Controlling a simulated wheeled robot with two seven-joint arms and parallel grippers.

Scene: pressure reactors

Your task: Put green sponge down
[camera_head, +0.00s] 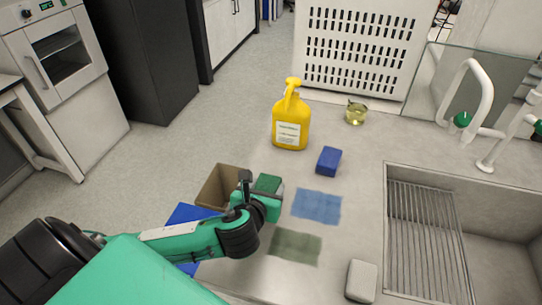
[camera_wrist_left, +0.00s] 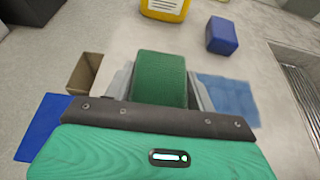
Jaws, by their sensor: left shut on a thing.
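The green sponge (camera_wrist_left: 160,78) is between the two fingers of my left gripper (camera_wrist_left: 160,88) in the left wrist view. The gripper is shut on it. In the head view the green sponge (camera_head: 268,184) shows at the end of my left gripper (camera_head: 262,192), left of the blue patch on the counter. The gap between the sponge and the counter is hard to judge. A dark green patch (camera_head: 295,246) and a blue patch (camera_head: 317,206) mark the counter (camera_head: 345,230). My right gripper is not in view.
A blue sponge (camera_head: 329,161), a yellow bottle (camera_head: 290,120) and a small glass beaker (camera_head: 356,112) stand farther back. A pale block (camera_head: 361,281) lies near the front. A sink (camera_head: 430,240) is at the right. A cardboard box (camera_head: 216,187) and a blue item (camera_head: 190,214) are at the left.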

